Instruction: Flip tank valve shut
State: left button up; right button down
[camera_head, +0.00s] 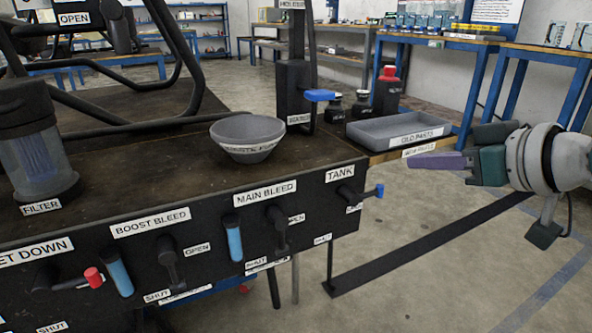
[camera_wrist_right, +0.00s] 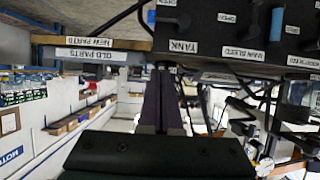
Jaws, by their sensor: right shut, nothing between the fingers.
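The tank valve (camera_head: 358,195) sits under the TANK label (camera_head: 339,173) at the right end of the black panel. It is a black lever with a blue tip (camera_head: 379,190), and it points right, roughly level. A small label under it is partly covered. It also shows at the top of the right wrist view (camera_wrist_right: 174,22), where the picture is inverted. My right gripper (camera_head: 411,161) is shut and empty, right of the valve and apart from it. Its closed purple fingers (camera_wrist_right: 161,76) also show in the wrist view. My left gripper is not in view.
A main bleed lever (camera_head: 278,230) and a blue-handled one (camera_head: 233,237) stand left along the panel. A waste bowl (camera_head: 247,128) and a grey old parts tray (camera_head: 396,128) stand above. Dark bottles (camera_head: 387,90) stand behind the tray. Open floor lies right of the panel.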

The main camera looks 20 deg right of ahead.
jog(key=b+x, duration=0.6)
jog(key=x, duration=0.4)
jog(key=shift+f, duration=0.25)
jog(key=f+b, duration=0.2)
jog(key=f, duration=0.1)
jog(key=shift+s+f, duration=0.1)
jog(key=shift+s, duration=0.3)
jog(key=shift+s+f+b, duration=0.1)
jog(key=shift+f+b, duration=0.1)
jog(key=shift+b, duration=0.1)
